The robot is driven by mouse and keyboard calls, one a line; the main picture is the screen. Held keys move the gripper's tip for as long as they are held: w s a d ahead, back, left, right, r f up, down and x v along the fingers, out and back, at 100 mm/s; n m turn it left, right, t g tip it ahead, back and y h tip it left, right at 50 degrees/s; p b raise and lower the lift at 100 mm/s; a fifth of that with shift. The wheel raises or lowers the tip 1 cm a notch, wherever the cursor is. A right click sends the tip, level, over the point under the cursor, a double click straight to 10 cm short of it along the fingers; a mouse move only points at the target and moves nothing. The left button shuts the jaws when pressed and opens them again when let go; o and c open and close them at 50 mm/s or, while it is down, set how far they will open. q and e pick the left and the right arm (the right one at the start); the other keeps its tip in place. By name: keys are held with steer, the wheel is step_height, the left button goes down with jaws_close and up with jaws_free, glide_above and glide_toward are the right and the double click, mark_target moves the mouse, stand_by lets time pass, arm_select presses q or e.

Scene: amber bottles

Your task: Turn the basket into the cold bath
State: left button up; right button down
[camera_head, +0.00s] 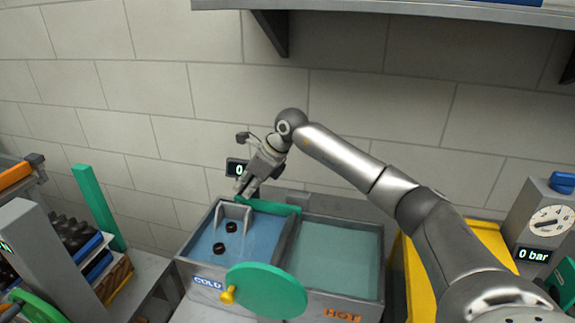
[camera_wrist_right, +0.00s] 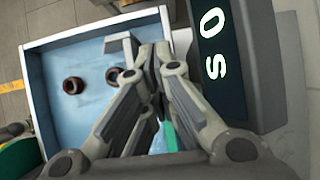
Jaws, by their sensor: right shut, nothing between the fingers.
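The cold bath (camera_head: 205,265) is the left, blue-watered half of a twin tank with a COLD label. Two dark bottle tops (camera_head: 225,238) show in it, and also in the right wrist view (camera_wrist_right: 73,86). A grey upright bracket (camera_head: 235,211) stands at its back; I cannot tell whether it belongs to the basket. The basket is not clearly visible. A green disc (camera_head: 266,290) with a yellow knob (camera_head: 228,294) is at the tank's front. My right gripper (camera_head: 243,189) is shut and empty above the cold bath's back edge. My left gripper is not in view.
A timer display (camera_wrist_right: 215,45) stands at the back. A bottle rack (camera_head: 75,235) is at left, a pressure gauge unit (camera_head: 545,225) at right, and a shelf (camera_head: 400,10) overhead.

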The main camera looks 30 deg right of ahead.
steer(key=shift+w+a+f+b, duration=0.15)
steer(key=shift+f+b, duration=0.2)
steer(key=shift+f, duration=0.2)
steer(key=shift+w+a+f+b, duration=0.1)
steer(key=shift+f+b, duration=0.25)
steer(key=shift+f, duration=0.2)
